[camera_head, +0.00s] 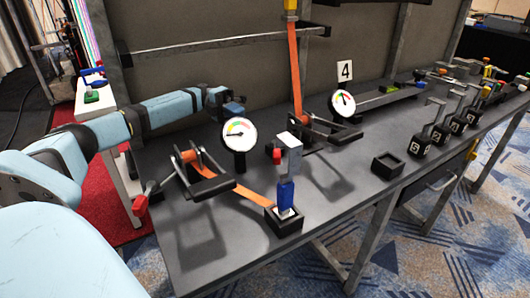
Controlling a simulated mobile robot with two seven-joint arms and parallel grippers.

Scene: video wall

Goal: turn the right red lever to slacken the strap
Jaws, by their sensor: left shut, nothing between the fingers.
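The right red lever (277,156) is a small red grip at the left side of the right black ratchet (325,128). An orange strap (295,75) runs up from this ratchet to a yellow piece (291,5) at the top. The left red lever (140,206) is at the table's left edge, beside the left ratchet (205,187). My left gripper (236,107) is shut and empty. It shows behind and above the left gauge (239,134), up and left of the right red lever and apart from it. My right gripper is out of view.
A blue-and-white upright block (287,185) stands in front of the right lever. A second gauge (343,104) and the number 4 sign (345,71) are at the back. An empty black square holder (387,165) and several black weights (420,145) are to the right.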

